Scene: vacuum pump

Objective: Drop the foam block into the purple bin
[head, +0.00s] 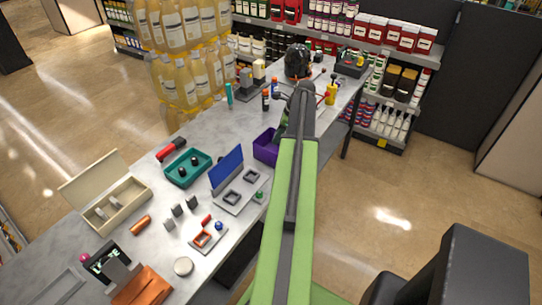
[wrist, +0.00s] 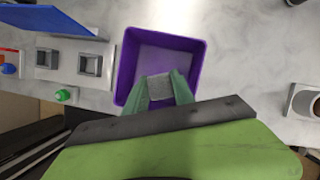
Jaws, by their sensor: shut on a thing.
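The purple bin (wrist: 121,71) stands on the grey worktop in the wrist view, with its open top facing the camera. My gripper (wrist: 160,88) is over the near part of the bin, its green fingers shut on a small grey foam block (wrist: 158,86). The block shows against the bin's pale inside; I cannot tell how high it is held. In the head view the purple bin (head: 266,147) shows only in part, left of my green arm, which hides its right side. The block cannot be seen there.
A plate with square frames and a blue panel (head: 226,167) stands left of the bin, with a green knob (head: 259,195) near it. A teal tray (head: 187,168) is farther left. Bottles (head: 266,98) stand behind.

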